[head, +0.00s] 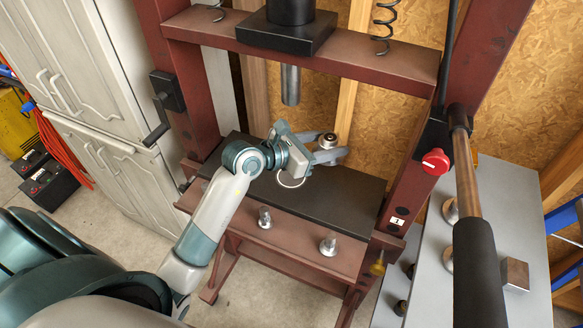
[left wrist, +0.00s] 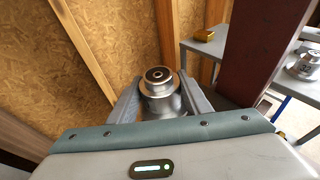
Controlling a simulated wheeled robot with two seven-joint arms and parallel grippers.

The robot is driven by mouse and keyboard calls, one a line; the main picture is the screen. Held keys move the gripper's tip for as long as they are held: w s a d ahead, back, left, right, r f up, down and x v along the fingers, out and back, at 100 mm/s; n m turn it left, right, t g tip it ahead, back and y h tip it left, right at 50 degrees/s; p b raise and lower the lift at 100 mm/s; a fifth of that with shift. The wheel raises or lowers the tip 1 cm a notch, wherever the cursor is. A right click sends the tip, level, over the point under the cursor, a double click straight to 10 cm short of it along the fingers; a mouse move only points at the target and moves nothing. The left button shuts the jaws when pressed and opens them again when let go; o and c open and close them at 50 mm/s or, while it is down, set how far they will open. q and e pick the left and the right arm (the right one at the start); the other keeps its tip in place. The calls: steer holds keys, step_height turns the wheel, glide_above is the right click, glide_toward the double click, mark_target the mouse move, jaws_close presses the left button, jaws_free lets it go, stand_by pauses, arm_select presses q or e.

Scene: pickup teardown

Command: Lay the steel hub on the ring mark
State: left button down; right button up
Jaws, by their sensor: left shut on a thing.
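The steel hub (head: 328,140) is a short round metal piece with a dark centre hole. My left gripper (head: 331,149) is shut on it, above the back part of the black press bed (head: 325,195). In the left wrist view the steel hub (left wrist: 160,84) stands roughly upright between the two grey fingers of the left gripper (left wrist: 160,105). Whether its underside touches anything is hidden. I cannot make out a ring mark in either view. My right gripper is not in view.
The red press frame (head: 410,190) surrounds the bed, with a steel ram (head: 290,85) hanging above. A long black-gripped lever (head: 480,270) crosses the grey table (head: 425,285) at right. Two metal studs (head: 265,217) stand along the bed's front. The bed's right part is clear.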

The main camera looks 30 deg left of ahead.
arm_select(q)
steer(key=s+a+f, duration=0.1)
steer(key=a, duration=0.2)
steer(key=s+a+f, duration=0.1)
steer(key=a+f, duration=0.1)
steer(key=s+a+f+p, duration=0.1)
steer(key=s+a+f, duration=0.1)
steer(key=a, duration=0.1)
steer(key=shift+a+f, duration=0.2)
steer(key=shift+a, duration=0.1)
steer(key=shift+f, duration=0.1)
steer(key=shift+f, duration=0.25)
steer(key=shift+f+p, duration=0.35)
steer(key=shift+f, duration=1.25)
steer(key=shift+f, duration=0.2)
